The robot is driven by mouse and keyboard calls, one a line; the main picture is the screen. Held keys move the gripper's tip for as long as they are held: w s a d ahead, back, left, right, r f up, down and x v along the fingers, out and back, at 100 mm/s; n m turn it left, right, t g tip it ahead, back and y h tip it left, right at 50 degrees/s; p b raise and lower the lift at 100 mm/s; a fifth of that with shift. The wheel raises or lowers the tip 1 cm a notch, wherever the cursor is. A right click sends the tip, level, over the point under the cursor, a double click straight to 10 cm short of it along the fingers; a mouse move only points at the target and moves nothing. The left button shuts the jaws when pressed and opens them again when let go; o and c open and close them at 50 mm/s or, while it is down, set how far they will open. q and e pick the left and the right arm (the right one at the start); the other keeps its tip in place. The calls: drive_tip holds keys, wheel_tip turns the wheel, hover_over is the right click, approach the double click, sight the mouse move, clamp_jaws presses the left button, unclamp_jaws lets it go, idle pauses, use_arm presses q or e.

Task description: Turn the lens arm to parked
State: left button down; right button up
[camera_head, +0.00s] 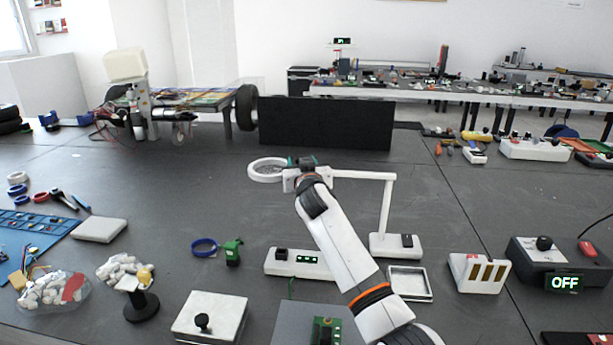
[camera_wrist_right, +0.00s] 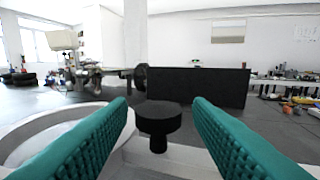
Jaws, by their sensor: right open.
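The lens arm (camera_head: 350,175) is white and reaches left from an upright post (camera_head: 387,210) on a white base (camera_head: 396,246). A round white-rimmed lens (camera_head: 252,176) sits at its left end; the rim also shows at the left of the right wrist view (camera_wrist_right: 30,128). My right gripper (camera_head: 306,162) is over the arm just right of the lens. In the right wrist view its teal fingers (camera_wrist_right: 158,125) are open, with a black knob (camera_wrist_right: 158,112) between and ahead of them, gaps on both sides. My left gripper is not in view.
A black panel (camera_head: 325,123) stands behind the lens. A white strip with a switch (camera_head: 300,263), a shallow tray (camera_head: 431,285) and a white slotted block (camera_head: 478,273) lie near the base. A box reading OFF (camera_head: 530,262) is at right. The table left of the lens is fairly clear.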

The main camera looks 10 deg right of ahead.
drive_tip(key=s, duration=1.1)
drive_tip(key=shift+d, duration=0.15)
drive_tip(key=shift+w+r, duration=0.1)
